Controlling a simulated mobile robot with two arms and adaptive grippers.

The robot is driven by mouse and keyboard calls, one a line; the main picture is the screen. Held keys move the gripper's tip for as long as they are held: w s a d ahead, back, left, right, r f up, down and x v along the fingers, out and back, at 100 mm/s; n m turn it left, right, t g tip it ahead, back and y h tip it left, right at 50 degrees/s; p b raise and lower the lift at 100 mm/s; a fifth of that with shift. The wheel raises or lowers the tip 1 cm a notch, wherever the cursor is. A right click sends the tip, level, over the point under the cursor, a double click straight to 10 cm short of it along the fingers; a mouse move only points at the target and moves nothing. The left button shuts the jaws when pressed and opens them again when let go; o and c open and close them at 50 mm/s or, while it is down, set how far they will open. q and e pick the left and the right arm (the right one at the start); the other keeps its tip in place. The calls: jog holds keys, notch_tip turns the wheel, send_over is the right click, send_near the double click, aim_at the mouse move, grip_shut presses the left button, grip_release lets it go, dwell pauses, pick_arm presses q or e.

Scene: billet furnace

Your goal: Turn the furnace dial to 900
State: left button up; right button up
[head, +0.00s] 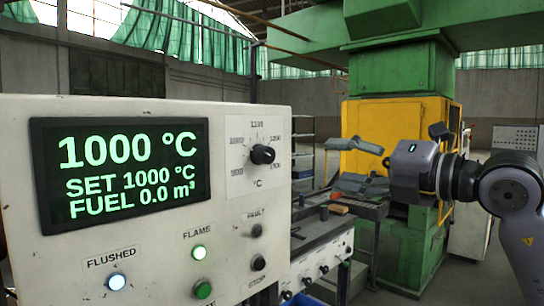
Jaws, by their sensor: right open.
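The furnace dial (262,154) is a black round knob on a pale scale plate, with 900 at its lower left and 1000 at its upper left. A small light mark shows on the knob's right side, but which number it points to is hard to tell. The display (122,172) reads 1000 °C, SET 1000 °C and FUEL 0.0 m³. My right gripper (340,164) is open and empty, to the right of the dial and apart from it, its fingers pointing left. My left gripper is not in view.
The pale control panel (205,118) carries a lit FLUSHED lamp (117,282), a lit FLAME lamp (198,252), a green button (203,289), and black FAULT (256,231) and STOP (258,263) controls. A cluttered bench (318,237) and a green and yellow machine (398,118) stand behind.

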aim_at(270, 157)
jog(key=p+x, duration=0.5)
jog(key=x, duration=1)
jog(key=shift+w+a+p, duration=0.25)
jog(key=shift+a+p, duration=0.05)
jog(key=shift+a, duration=0.05)
jog(key=shift+w+a, duration=0.5)
jog(key=shift+f, duration=0.1)
jog(key=shift+c, duration=0.2)
jog(key=c, duration=1.1)
jog(key=shift+c, duration=0.2)
jog(key=shift+f, duration=0.1)
